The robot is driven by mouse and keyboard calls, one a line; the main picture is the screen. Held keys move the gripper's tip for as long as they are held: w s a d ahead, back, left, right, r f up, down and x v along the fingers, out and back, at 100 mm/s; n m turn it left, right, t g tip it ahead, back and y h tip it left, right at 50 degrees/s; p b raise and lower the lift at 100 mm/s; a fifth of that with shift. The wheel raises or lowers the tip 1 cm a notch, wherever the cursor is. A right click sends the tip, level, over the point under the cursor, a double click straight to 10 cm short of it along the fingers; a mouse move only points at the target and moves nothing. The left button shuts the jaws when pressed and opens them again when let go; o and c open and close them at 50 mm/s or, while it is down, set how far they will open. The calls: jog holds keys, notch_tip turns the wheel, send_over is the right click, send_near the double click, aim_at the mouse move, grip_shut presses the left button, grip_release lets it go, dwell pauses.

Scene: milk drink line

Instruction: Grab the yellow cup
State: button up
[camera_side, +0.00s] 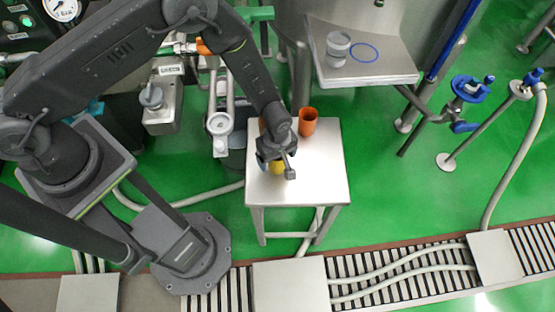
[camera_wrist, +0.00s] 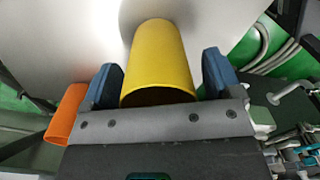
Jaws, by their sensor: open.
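The yellow cup (camera_wrist: 158,58) stands out large in the wrist view, between the two blue-grey fingers of my gripper (camera_wrist: 160,85). The fingers are open, with a gap on each side of the cup. In the side view my gripper (camera_side: 277,170) is over the small metal table (camera_side: 320,180), and only a little of the yellow cup (camera_side: 276,168) shows beneath it; the rest is hidden.
An orange cup (camera_side: 308,122) stands on the table's back part; an orange cup (camera_wrist: 66,114) also shows at left in the wrist view. The table's right and front parts are bare. A metal shelf (camera_side: 385,72) holds a grey container (camera_side: 338,48) and a blue ring (camera_side: 364,53).

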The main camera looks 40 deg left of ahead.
jog(key=shift+c, duration=0.3)
jog(key=c, duration=0.9)
jog(key=shift+c, duration=0.2)
jog(key=shift+r, duration=0.15)
